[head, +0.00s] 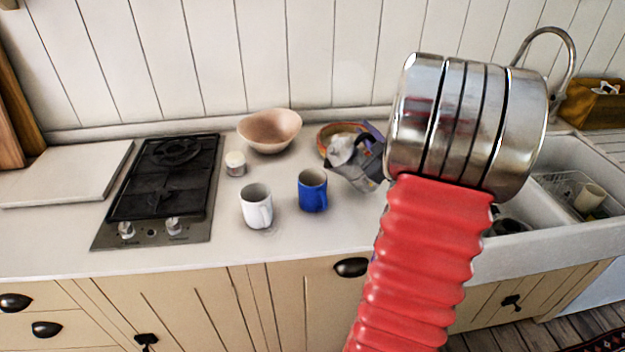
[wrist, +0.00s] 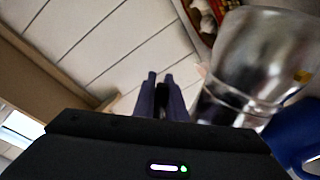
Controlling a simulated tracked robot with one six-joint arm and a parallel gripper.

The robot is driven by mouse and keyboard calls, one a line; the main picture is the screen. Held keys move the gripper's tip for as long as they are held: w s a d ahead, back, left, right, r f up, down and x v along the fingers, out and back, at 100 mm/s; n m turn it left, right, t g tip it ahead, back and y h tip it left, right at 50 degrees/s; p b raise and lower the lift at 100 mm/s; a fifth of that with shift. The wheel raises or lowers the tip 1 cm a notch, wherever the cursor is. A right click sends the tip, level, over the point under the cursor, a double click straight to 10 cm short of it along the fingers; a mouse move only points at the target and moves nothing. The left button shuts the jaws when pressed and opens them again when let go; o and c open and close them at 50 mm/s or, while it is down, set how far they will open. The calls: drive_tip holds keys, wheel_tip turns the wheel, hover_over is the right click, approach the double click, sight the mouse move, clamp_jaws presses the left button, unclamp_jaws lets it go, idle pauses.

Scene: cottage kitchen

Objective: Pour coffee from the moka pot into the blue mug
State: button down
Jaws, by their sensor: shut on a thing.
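The silver moka pot (head: 362,168) is tilted to the right of the blue mug, its top leaning up-left, in the head view. It fills the upper right of the wrist view (wrist: 258,65). My gripper (wrist: 160,82) is shut on the pot's dark handle, which shows only as a black piece between the purple fingers. In the head view my arm hides most of the gripper. The blue mug (head: 312,191) stands upright on the counter, and part of it shows in the wrist view (wrist: 296,138). No stream of coffee is visible; the mug's inside is hard to make out.
A white mug (head: 255,207) stands left of the blue one. Behind are a small white-topped jar (head: 236,164), a pinkish bowl (head: 270,131) and an orange-rimmed bowl (head: 325,131) partly hidden by the pot. The black hob (head: 165,175) is left, the sink (head: 545,245) right.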

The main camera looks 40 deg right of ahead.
drive_tip(key=shift+w+a+r+n, duration=0.15)
drive_tip(key=shift+a+r+n, duration=0.15)
drive_tip(key=shift+r+n, duration=0.15)
drive_tip(key=shift+a+r+n+p, duration=0.15)
drive_tip(key=shift+r+n+p, duration=0.05)
drive_tip(key=shift+n+p, duration=0.1)
drive_tip(key=shift+w+a+r+n+p, duration=0.25)
drive_tip(key=shift+a+r+n+p, duration=0.1)
drive_tip(key=shift+r, duration=0.05)
drive_tip(key=shift+w+a+r, duration=0.1)
drive_tip(key=shift+a+r, duration=0.05)
drive_tip(key=shift+a, duration=0.1)
idle(0.3)
drive_tip(key=shift+w+a+r+n+p, duration=0.2)
drive_tip(key=shift+a+r+n+p, duration=0.25)
drive_tip(key=shift+n, duration=0.15)
drive_tip(key=shift+w+a+r+n+p, duration=0.2)
drive_tip(key=shift+a+r+n+p, duration=0.25)
drive_tip(key=shift+n, duration=0.15)
idle(1.3)
drive_tip(key=d+f+m, duration=0.1)
drive_tip(key=s+d+f+m, duration=0.1)
drive_tip(key=f+m, duration=0.1)
drive_tip(key=d+f+m, duration=0.1)
drive_tip(key=d+m, duration=0.1)
drive_tip(key=shift+s+f, duration=0.25)
drive_tip(key=shift+s, duration=0.1)
drive_tip(key=shift+s+d+f+m, duration=0.15)
drive_tip(key=shift+d+m, duration=0.2)
drive_tip(key=shift+m, duration=0.15)
